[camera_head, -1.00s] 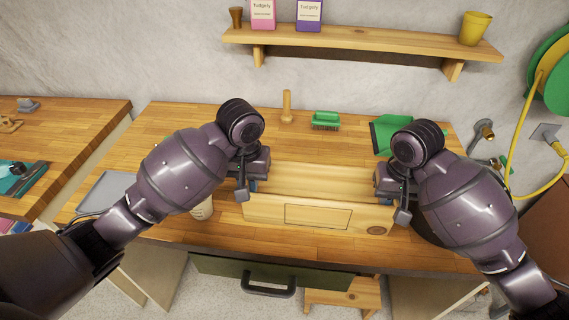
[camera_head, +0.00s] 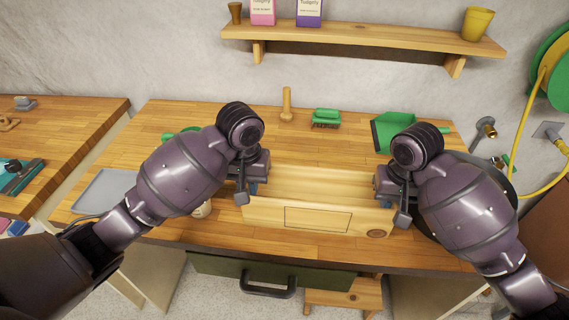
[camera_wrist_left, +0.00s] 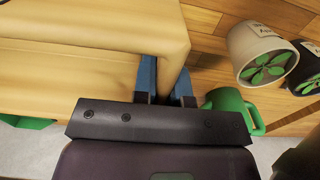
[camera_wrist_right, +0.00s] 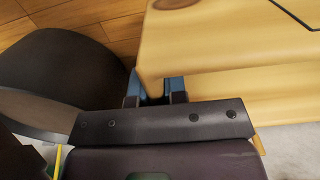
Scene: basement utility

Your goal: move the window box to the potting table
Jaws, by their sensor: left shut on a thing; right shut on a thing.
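The window box (camera_head: 320,217) is a long, open, pale wooden trough with a rectangular outline on its front. It is at the front middle of the wooden potting table (camera_head: 190,245) in the head view. I cannot tell whether its base touches the tabletop. My left gripper (camera_head: 250,188) is shut on its left end wall; blue fingers straddle the wall in the left wrist view (camera_wrist_left: 166,80). My right gripper (camera_head: 388,188) is shut on its right end wall, which also shows in the right wrist view (camera_wrist_right: 155,88). The box's underside is hidden.
A hand brush (camera_head: 326,118), a wooden dibber (camera_head: 287,104) and a green dustpan (camera_head: 392,132) lie behind the box. A grey tray (camera_head: 100,190) is at left. A green mug (camera_wrist_left: 232,108) and pots (camera_wrist_left: 262,55) stand by the left gripper. A dark round object (camera_wrist_right: 55,80) is beside the right gripper.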

